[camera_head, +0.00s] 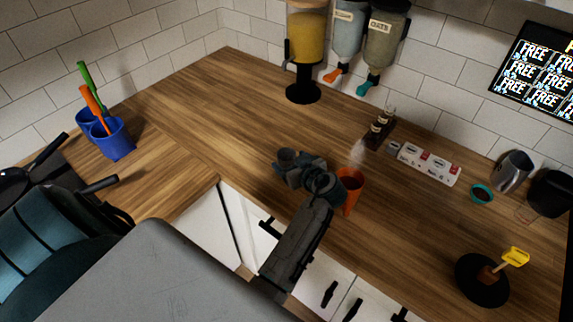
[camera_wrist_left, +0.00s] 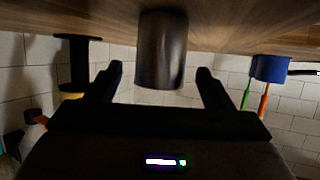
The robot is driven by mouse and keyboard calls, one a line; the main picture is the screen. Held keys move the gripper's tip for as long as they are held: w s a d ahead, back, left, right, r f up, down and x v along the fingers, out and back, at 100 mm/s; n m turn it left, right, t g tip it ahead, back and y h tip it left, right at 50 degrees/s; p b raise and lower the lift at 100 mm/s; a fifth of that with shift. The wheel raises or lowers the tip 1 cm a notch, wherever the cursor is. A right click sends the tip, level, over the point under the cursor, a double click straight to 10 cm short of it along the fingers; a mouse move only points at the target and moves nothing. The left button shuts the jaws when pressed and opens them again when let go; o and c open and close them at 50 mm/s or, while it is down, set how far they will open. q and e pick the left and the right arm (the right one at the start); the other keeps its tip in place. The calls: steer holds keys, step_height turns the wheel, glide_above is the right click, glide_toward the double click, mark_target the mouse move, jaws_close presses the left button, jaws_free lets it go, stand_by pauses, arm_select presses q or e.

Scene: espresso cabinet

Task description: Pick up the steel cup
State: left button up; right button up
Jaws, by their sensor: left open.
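A small grey steel cup (camera_head: 287,156) stands on the wooden counter, partly hidden by my left gripper (camera_head: 291,165). In the left wrist view, which is upside down, the dark metallic cup (camera_wrist_left: 162,50) appears between the two spread fingers of my left gripper (camera_wrist_left: 160,72). The fingers are open, with a gap visible on each side of the cup. My right gripper is not in view.
An orange cup (camera_head: 350,187) stands close right of my left gripper. A blue utensil holder (camera_head: 115,141) is at left, and a dispenser (camera_head: 304,92) stands at the back. A steel pitcher (camera_head: 513,170) is at far right. The counter (camera_head: 190,110) is clear toward the back left.

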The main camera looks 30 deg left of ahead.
mark_target(283, 155)
arm_select(q)
steer(key=x, duration=0.5)
steer(key=shift+w+a+f, duration=0.1)
steer(key=shift+a+f, duration=0.05)
steer(key=shift+c, duration=1.3)
steer(key=c, duration=0.9)
steer(key=shift+o, duration=0.2)
